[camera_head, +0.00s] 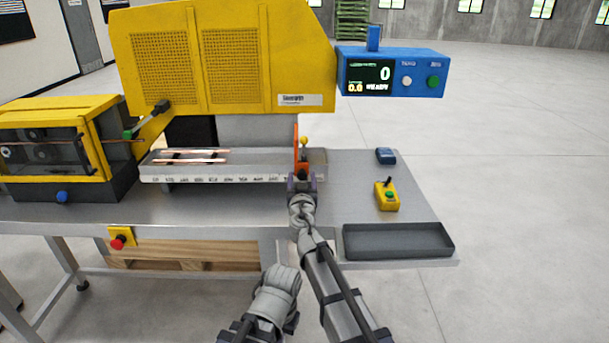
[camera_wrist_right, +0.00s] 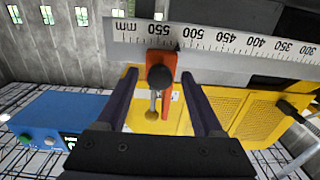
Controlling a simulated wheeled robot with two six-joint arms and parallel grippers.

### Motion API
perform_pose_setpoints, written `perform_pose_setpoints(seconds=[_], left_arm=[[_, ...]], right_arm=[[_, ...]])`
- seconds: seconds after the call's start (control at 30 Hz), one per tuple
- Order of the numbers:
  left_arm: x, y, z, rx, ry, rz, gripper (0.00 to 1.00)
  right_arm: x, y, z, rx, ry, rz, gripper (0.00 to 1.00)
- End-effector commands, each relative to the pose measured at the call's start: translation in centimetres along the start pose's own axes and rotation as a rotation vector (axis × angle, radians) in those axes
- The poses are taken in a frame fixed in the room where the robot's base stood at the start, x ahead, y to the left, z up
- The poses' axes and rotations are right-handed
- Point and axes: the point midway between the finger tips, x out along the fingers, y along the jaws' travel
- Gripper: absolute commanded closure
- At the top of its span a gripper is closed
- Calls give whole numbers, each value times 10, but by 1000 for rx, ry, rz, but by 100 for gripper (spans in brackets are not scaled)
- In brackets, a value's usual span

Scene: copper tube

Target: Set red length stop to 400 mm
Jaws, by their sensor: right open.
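The red length stop (camera_head: 297,140) stands near the right end of the white scale (camera_head: 215,180) on the trough of the yellow machine. In the right wrist view, turned upside down, the orange-red stop (camera_wrist_right: 169,103) with its black knob sits at the scale (camera_wrist_right: 230,40) between the 550 and 500 marks, at roughly 525. My right gripper (camera_head: 301,182) is at the stop's front. In its wrist view the open gripper (camera_wrist_right: 160,78) has one finger on either side of the knob, with gaps visible.
Copper tubes (camera_head: 195,157) lie in the trough left of the stop. A blue display box (camera_head: 392,73) reads 0. A yellow control box (camera_head: 387,197), a small blue object (camera_head: 386,156) and a dark tray (camera_head: 397,241) sit on the bench at right. A red button (camera_head: 118,242) is at front left.

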Motion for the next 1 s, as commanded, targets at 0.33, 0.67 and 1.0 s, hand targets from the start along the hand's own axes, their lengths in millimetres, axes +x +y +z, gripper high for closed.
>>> perform_pose_setpoints(seconds=[0.33,0.67,1.0], left_arm=[[0,0,0,0,0,0,100],[0,0,0,0,0,0,100],[0,0,0,0,0,0,100]], right_arm=[[15,-3,0,0,0,-1,31],[14,-3,0,0,0,0,61],[14,-2,0,0,0,1,99]])
